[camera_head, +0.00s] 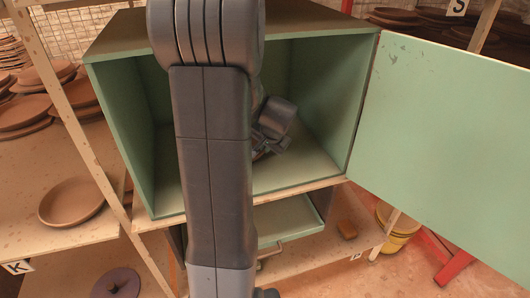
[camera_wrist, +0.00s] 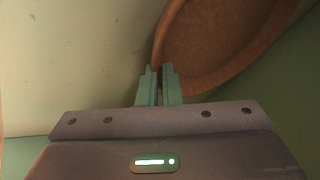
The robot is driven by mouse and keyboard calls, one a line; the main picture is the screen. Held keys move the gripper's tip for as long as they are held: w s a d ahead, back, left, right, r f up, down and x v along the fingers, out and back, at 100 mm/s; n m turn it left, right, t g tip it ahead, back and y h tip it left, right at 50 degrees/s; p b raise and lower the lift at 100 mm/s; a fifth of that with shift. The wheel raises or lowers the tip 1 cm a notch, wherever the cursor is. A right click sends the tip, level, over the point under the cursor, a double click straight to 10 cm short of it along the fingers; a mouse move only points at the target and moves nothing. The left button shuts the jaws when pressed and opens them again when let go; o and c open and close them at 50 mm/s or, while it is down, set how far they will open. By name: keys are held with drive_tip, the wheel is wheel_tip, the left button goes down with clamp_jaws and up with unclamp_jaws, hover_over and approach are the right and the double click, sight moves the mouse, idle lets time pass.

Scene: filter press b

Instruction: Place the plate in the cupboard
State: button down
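The cupboard (camera_head: 140,132) is a green-lined box with its door (camera_head: 455,130) swung wide open to the right in the head view. My arm reaches into it, and my gripper (camera_head: 262,146) is inside, low and partly hidden behind my arm. In the wrist view, the brown round plate (camera_wrist: 225,45) fills the upper right. My gripper's green fingers (camera_wrist: 159,84) stand close together with the plate's left rim between them. The plate is tilted relative to the fingers, and whether it touches the cupboard floor cannot be told. The plate is hidden in the head view.
Shelves at left hold stacked brown plates (camera_head: 25,112) and a single dish (camera_head: 71,202). A yellow bucket (camera_head: 398,225) and red frame (camera_head: 440,255) stand under the door.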

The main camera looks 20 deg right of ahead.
drive_tip(key=shift+f, duration=1.1)
drive_tip(key=shift+f+b, duration=0.2)
drive_tip(key=shift+b, duration=0.1)
drive_tip(key=c, duration=1.6)
unclamp_jaws()
drive_tip(key=shift+r, duration=0.15)
drive_tip(key=shift+r+p, duration=0.2)
drive_tip(key=shift+p, duration=0.1)
drive_tip(key=v, duration=1.1)
drive_tip(key=shift+s+r, duration=0.25)
drive_tip(key=shift+r, duration=0.05)
